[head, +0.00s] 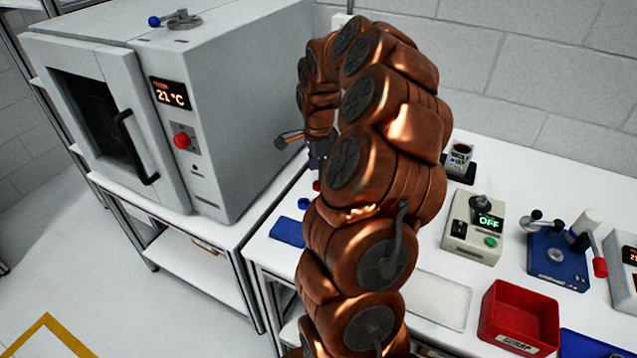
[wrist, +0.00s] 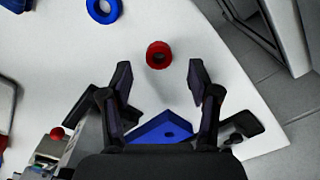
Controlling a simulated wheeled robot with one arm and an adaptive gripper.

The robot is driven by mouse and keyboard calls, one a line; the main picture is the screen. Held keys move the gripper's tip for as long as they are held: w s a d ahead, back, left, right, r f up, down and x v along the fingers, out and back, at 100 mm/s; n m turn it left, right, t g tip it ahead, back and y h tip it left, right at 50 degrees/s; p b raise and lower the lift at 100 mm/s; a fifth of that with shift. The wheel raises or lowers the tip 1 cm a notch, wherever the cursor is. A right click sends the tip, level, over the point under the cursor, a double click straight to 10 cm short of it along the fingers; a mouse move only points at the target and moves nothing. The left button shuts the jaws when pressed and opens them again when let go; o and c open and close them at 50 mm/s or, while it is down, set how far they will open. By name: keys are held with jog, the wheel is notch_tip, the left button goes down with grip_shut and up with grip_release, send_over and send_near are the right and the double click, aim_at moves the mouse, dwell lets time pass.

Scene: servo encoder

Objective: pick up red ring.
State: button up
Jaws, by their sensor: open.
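The red ring (wrist: 159,54) lies on the white table in the wrist view, ahead of my gripper and roughly centred between its fingers. My gripper (wrist: 160,85) is open, with its two dark fingers apart and nothing between them. The ring is beyond the fingertips in that view, not touching them. In the head view, my copper arm hides most of the area around my gripper (head: 290,141). A small red patch (head: 316,186) shows beside the arm there, perhaps the ring.
A blue ring (wrist: 103,10) lies left of the red one. A blue block (wrist: 160,130) is under my gripper. The oven (head: 190,130) stands left of the arm. A red bin (head: 518,318), a control box (head: 473,228) and a blue lever device (head: 560,255) are to the right.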

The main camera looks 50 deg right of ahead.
jog(key=shift+a+f+p, duration=0.1)
jog(key=shift+f+p, duration=0.2)
jog(key=shift+f, duration=1.2)
jog(key=c, duration=1)
jog(key=shift+r, duration=0.1)
